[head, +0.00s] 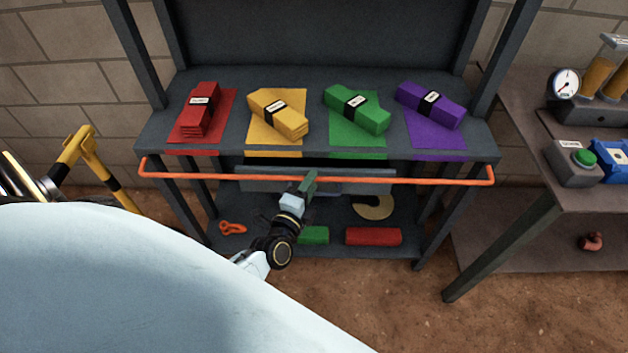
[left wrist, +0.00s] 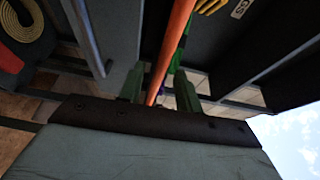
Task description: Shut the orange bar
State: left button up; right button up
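The orange bar (head: 400,180) runs level across the front of the dark shelf unit, just below its upper shelf, with bent ends at both sides. My left gripper (head: 309,186) is at the bar near its middle. In the left wrist view the orange bar (left wrist: 176,40) passes between the two green fingers of my left gripper (left wrist: 160,85). Gaps show between the bar and the fingers, so the gripper looks open around it. My right gripper is not in view.
The upper shelf (head: 230,78) holds red, yellow, green and purple bundles on matching mats. The lower shelf has an orange tool (head: 232,228) and a red block (head: 373,236). A side table (head: 530,170) with a gauge and a green button stands right.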

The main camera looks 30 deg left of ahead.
pick_arm(q)
jog(key=shift+w+a, duration=0.2)
jog(key=shift+w, duration=1.05)
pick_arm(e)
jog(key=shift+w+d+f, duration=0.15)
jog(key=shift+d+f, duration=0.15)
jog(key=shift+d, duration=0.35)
